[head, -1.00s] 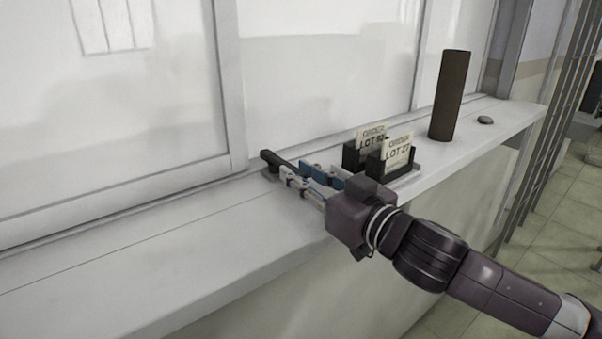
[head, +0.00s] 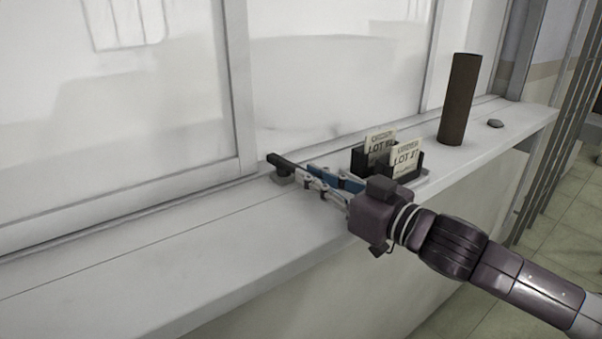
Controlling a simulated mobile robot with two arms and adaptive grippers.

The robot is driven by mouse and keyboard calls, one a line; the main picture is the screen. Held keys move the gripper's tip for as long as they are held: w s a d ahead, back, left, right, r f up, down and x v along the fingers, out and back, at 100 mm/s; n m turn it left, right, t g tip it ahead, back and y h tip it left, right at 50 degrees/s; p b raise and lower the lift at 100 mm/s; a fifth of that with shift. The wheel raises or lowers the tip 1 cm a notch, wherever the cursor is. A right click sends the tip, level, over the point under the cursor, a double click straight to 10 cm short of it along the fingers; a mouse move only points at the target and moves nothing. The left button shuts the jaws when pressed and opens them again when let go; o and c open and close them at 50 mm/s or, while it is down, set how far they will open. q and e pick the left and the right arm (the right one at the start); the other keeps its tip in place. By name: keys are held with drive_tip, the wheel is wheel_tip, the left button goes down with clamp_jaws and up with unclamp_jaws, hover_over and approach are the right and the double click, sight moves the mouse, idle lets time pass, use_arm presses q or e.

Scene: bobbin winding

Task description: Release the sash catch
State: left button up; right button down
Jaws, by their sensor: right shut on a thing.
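The sash catch is a small dark lever (head: 279,160) on a light grey base (head: 283,179), on the sill at the foot of the sliding window. In the head view my right gripper (head: 308,174) reaches in from the lower right. Its blue and pale fingers are shut on the catch lever near its right end. The fingers hide that end of the lever; its dark left tip sticks out free. My left gripper is not in view.
Two dark holders with lot cards (head: 404,158) stand just behind and right of my right gripper, close to it. A brown upright tube (head: 459,100) and a dark pebble-like piece (head: 495,124) stand farther right on the sill (head: 150,255). The left sill is clear.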

drive_tip(key=c, duration=1.9)
unclamp_jaws()
drive_tip(key=shift+c, duration=0.2)
drive_tip(key=v, duration=1)
drive_tip(key=shift+s+d+f, duration=0.1)
drive_tip(key=shift+s+d, duration=0.55)
drive_tip(key=shift+s, duration=0.2)
